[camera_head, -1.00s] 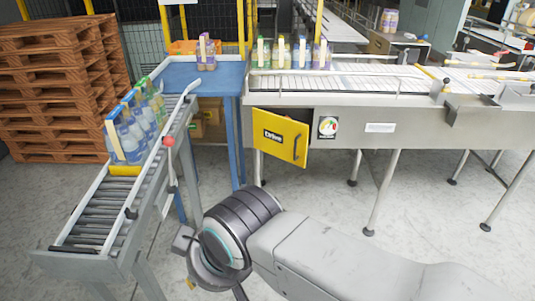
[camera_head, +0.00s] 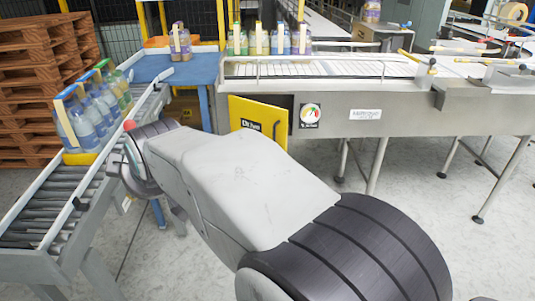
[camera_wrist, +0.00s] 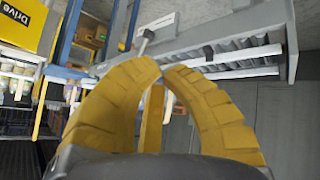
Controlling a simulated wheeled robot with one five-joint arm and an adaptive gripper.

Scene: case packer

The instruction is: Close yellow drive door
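The yellow drive door (camera_head: 255,118) hangs on the front of the grey conveyor housing. It stands partly open, swung outward, with a dark gap at its right edge. Part of my arm covers its lower portion in the head view. In the wrist view the door (camera_wrist: 22,27) shows at the upper left corner, tilted, with its "Drive" label. My gripper (camera_wrist: 161,69) has yellow ribbed fingers whose tips come together with nothing seen between them. It is apart from the door. In the head view my gripper is hidden behind my arm.
A roller conveyor (camera_head: 62,200) with bottle packs (camera_head: 85,112) is at the left, close to my arm. A blue table (camera_head: 165,68) stands behind it. A dial (camera_head: 310,115) sits right of the door. Pallets (camera_head: 45,80) are stacked at far left. Floor at lower right is clear.

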